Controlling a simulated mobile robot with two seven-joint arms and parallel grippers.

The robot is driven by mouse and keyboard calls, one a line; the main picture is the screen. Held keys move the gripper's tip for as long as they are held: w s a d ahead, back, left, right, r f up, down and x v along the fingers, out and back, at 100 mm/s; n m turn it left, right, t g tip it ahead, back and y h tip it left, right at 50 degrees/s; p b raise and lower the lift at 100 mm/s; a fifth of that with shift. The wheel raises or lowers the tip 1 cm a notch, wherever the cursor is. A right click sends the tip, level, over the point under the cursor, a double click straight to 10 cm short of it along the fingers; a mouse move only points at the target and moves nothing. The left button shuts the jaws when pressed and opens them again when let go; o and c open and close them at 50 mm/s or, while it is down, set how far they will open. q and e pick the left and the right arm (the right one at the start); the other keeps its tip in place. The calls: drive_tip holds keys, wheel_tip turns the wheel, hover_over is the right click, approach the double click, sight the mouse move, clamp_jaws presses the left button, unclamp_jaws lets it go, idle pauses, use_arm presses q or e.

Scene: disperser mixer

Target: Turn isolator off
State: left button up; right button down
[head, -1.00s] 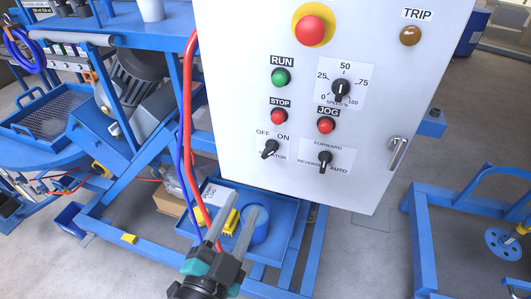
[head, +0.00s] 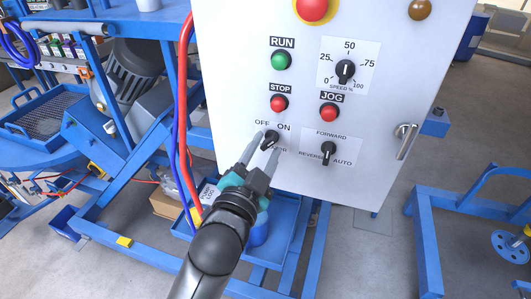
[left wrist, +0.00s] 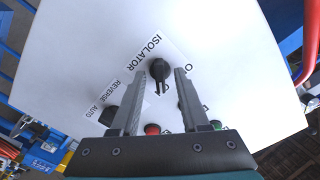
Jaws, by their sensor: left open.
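The isolator switch is a black rotary knob (head: 270,139) low on the left of the white control panel (head: 235,110), under the words OFF and ON. Its pointer leans up and right, toward ON. It also shows in the left wrist view as a black knob (left wrist: 159,69), with its pointer downward in that picture. My left gripper (head: 264,148) is open, its two grey fingers spread at the knob. In the left wrist view the knob shows at the gap between the fingertips (left wrist: 170,74). Contact cannot be told. My right gripper is not in view.
The STOP button (head: 279,103) sits just above the isolator. The forward/reverse selector knob (head: 327,149) is to its right, with the JOG button (head: 329,112) above. Red and blue cables (head: 184,110) run down the panel's left side. A metal latch (head: 407,141) is at the right edge.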

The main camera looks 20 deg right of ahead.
use_arm(q)
drive_tip(key=shift+w+d, duration=0.15)
drive_tip(key=shift+w, duration=0.05)
drive_tip(key=shift+c, duration=0.3)
clamp_jaws()
